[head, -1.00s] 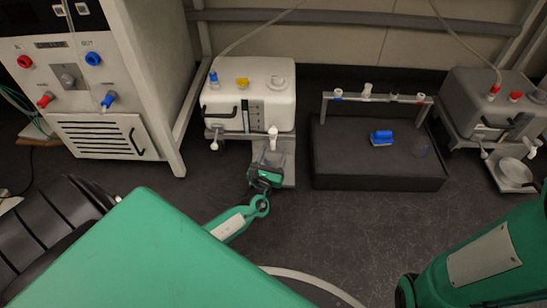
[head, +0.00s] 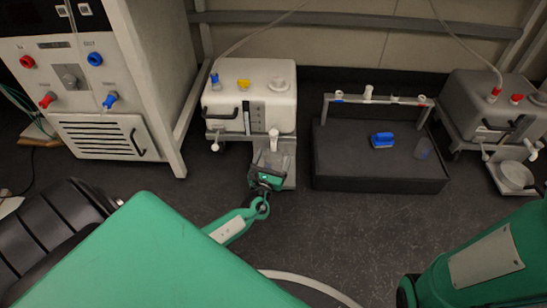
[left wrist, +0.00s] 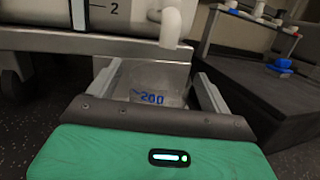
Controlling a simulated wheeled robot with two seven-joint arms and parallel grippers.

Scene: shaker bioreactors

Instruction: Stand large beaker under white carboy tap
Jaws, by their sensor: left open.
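The white carboy (head: 268,88) stands on a metal stand at centre left, with its white tap (head: 273,138) at the front. In the left wrist view the tap (left wrist: 170,26) hangs above and just beyond the beaker. The clear large beaker (left wrist: 158,88) with a blue "200" mark stands upright, low in front of the carboy, on or just over the stand's plate (head: 290,182). My left gripper (left wrist: 155,90) is open, with one finger on each side of the beaker. Its fingers (head: 270,160) partly hide the beaker in the head view. My right gripper is out of view.
A grey carboy (head: 497,90) stands at right, with a bowl-like vessel (head: 515,176) below. A white cabinet (head: 95,75) stands at left.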

